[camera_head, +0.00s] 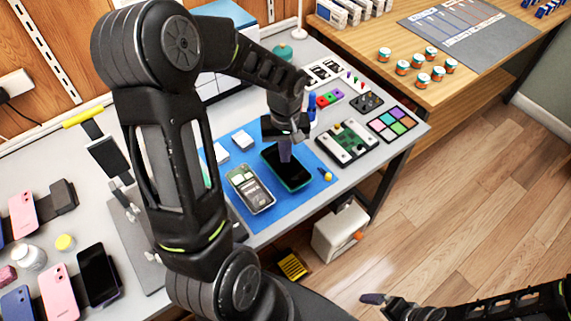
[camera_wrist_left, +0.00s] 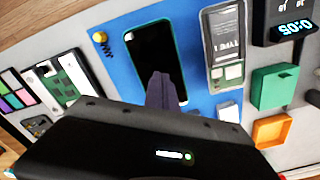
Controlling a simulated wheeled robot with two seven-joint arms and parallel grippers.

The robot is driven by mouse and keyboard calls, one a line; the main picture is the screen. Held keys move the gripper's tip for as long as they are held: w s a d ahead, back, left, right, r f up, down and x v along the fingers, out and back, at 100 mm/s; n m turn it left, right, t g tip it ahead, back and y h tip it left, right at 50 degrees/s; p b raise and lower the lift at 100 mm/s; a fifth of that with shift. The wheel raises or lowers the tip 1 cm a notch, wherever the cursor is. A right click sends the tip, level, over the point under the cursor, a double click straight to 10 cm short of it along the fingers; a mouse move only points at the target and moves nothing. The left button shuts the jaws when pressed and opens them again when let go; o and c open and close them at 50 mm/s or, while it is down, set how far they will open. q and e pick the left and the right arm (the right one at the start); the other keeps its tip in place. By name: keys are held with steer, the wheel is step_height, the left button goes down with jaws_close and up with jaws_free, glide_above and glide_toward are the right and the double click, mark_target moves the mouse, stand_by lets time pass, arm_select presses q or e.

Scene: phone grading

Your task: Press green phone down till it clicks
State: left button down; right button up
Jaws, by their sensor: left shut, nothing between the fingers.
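The green phone (camera_head: 291,176) lies face up on the blue mat (camera_head: 262,212), its dark screen framed by a green edge. It also shows in the left wrist view (camera_wrist_left: 152,42). My left gripper (camera_head: 285,158) points down over the phone with its fingers shut and nothing between them. In the left wrist view its fingertips (camera_wrist_left: 160,80) overlap the lower part of the screen and hide some of it. Whether they touch the phone I cannot tell. My right gripper (camera_head: 374,299) is low at the right, away from the table, its finger opening unclear.
An opened phone (camera_head: 250,189) lies on the mat left of the green phone. A small yellow item (camera_head: 326,175) lies to its right. A green circuit board (camera_head: 347,143) and a colour tile tray (camera_head: 392,124) stand further right. Several phones lie at the left, including a pink one (camera_head: 60,289).

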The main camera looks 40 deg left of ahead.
arm_select(q)
steer(key=shift+f+b, duration=0.9)
steer(key=shift+f, duration=0.15)
stand_by(0.5)
steer(key=shift+r+p, duration=2.5)
steer(key=shift+r, duration=1.05)
